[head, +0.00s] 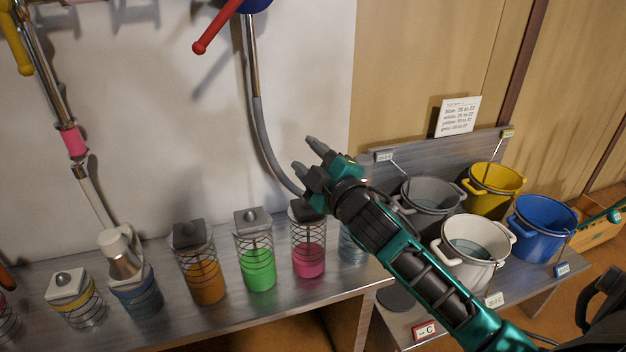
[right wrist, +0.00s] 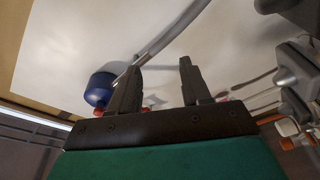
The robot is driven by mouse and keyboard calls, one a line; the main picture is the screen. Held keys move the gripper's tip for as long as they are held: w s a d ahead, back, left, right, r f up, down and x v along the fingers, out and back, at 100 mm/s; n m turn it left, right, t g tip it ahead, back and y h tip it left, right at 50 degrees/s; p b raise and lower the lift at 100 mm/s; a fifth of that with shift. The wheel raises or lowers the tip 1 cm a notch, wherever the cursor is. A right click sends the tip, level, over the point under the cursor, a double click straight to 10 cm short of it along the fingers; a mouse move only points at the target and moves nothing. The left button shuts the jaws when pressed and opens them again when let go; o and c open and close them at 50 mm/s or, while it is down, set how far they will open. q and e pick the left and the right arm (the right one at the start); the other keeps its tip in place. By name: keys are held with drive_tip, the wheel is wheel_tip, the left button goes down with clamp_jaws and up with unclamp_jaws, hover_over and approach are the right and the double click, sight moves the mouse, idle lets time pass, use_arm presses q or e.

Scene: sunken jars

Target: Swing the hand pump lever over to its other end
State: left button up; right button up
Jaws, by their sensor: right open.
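A red lever (head: 218,27) sticks out down and left from a blue round body (head: 256,4) at the top of the head view, on the pale wall; the body is cut off by the frame edge. My right gripper (head: 306,154) is open and empty, below and to the right of the lever and apart from it. In the right wrist view, the blue body (right wrist: 100,89) shows to the left of my open fingers (right wrist: 160,82). Small red parts show around the left finger there, and much of the lever is hidden. My left gripper is out of view.
Several lidded jars, such as the green one (head: 257,262), stand in a row on the metal bench (head: 225,325) below. A grey hose (head: 264,145) hangs down the wall near my gripper. Grey, yellow, white and blue buckets (head: 541,224) stand at the right.

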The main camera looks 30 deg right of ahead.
drive_tip(key=shift+m+g, duration=0.8)
drive_tip(key=shift+m, duration=0.1)
drive_tip(key=shift+s+a+f, duration=0.1)
drive_tip(key=shift+s+f, duration=0.2)
drive_tip(key=shift+f, duration=0.3)
drive_tip(key=shift+s+a+f, duration=0.1)
drive_tip(key=shift+s+f, duration=0.25)
drive_tip(key=shift+f, duration=0.25)
drive_tip(key=shift+s+a+f, duration=0.1)
drive_tip(key=shift+s+f, duration=0.2)
drive_tip(key=shift+f, duration=0.3)
